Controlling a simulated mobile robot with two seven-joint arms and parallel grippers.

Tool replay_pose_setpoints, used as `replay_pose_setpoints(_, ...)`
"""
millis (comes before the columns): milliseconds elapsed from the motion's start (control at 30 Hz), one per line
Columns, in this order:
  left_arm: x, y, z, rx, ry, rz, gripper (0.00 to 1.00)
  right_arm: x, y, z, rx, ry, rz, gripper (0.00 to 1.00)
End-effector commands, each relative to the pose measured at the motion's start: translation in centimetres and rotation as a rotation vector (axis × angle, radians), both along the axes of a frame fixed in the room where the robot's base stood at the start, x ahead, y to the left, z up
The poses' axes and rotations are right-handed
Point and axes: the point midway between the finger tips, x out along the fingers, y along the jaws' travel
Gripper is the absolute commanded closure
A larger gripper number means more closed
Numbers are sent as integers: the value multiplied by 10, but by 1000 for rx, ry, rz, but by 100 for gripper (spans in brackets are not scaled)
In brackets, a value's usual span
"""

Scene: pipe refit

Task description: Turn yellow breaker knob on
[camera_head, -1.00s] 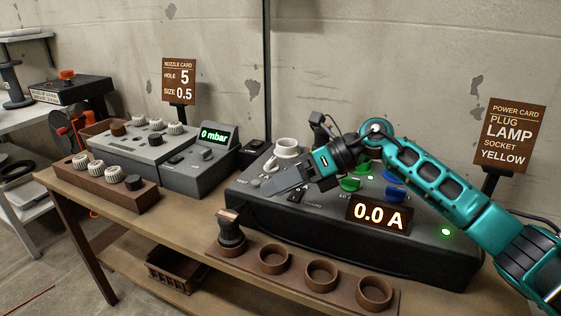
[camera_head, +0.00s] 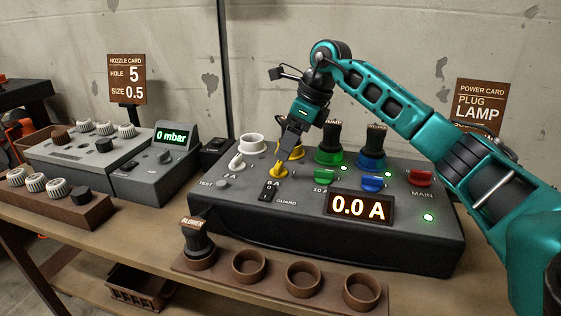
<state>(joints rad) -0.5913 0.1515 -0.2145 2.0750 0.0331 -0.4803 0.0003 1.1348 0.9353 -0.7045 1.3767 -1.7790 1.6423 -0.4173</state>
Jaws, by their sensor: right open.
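The yellow breaker knob (camera_head: 278,171) sits on the sloping top of the dark grey power box (camera_head: 240,209), between the white knob and the green knob. My right gripper (camera_head: 284,154) points down right over the yellow knob, with its jaws open. The fingertips are at or just above the knob and hide part of it; I cannot tell whether they touch. A bit of yellow, the yellow socket (camera_head: 298,152), shows behind the fingers. The display (camera_head: 360,206) reads 0.0 A. My left gripper is not in view.
A white knob (camera_head: 237,161), green knob (camera_head: 324,176), blue knob (camera_head: 372,184) and red main knob (camera_head: 420,177) share the panel. Dark plugs stand behind the green and blue knobs. A guard switch (camera_head: 269,191) lies in front. A brown cup rack (camera_head: 233,277) runs along the front.

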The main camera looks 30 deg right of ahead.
Motion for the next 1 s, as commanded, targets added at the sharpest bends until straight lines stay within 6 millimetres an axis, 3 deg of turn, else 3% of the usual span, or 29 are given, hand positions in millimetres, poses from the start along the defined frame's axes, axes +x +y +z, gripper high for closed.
replay_pose_setpoints(100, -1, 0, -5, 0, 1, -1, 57, 6, 6, -23, 1, 3, 1, 26)
replay_pose_setpoints(300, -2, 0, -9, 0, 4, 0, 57, 14, 12, -44, 2, 0, -1, 26)
replay_pose_setpoints(700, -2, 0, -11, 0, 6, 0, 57, 15, 13, -49, 2, -1, -1, 26)
replay_pose_setpoints(1000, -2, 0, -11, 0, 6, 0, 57, 15, 13, -48, 2, -1, -1, 55)
